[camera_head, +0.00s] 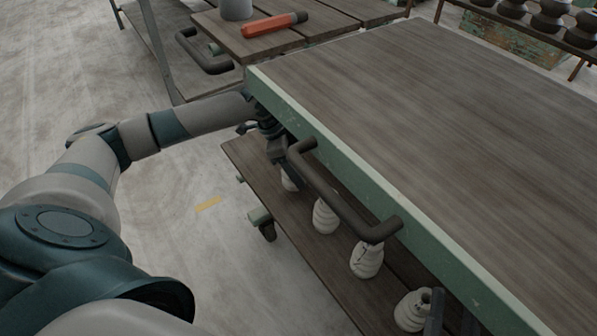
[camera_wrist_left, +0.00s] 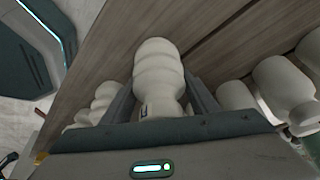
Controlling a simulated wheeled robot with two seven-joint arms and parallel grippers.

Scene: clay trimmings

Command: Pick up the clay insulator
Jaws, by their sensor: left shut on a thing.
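In the left wrist view, a pale, ribbed clay insulator (camera_wrist_left: 158,72) stands between the two fingers of my left gripper (camera_wrist_left: 160,98), which is shut on it. In the head view my left gripper (camera_head: 280,150) reaches under the cart's tabletop edge, partly hidden by the handle. A pale insulator (camera_head: 289,181) shows just below it; I cannot tell if it is the held one. Whether the held insulator touches the shelf is unclear. Two dark fingertips, seemingly my right gripper (camera_head: 453,316), stand apart at the bottom edge.
More insulators (camera_head: 366,258) stand along the lower wooden shelf (camera_head: 265,185), close on both sides in the wrist view (camera_wrist_left: 235,95). The dark cart handle (camera_head: 340,205) and green tabletop edge (camera_head: 400,200) overhang them. The tabletop (camera_head: 440,110) is clear.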

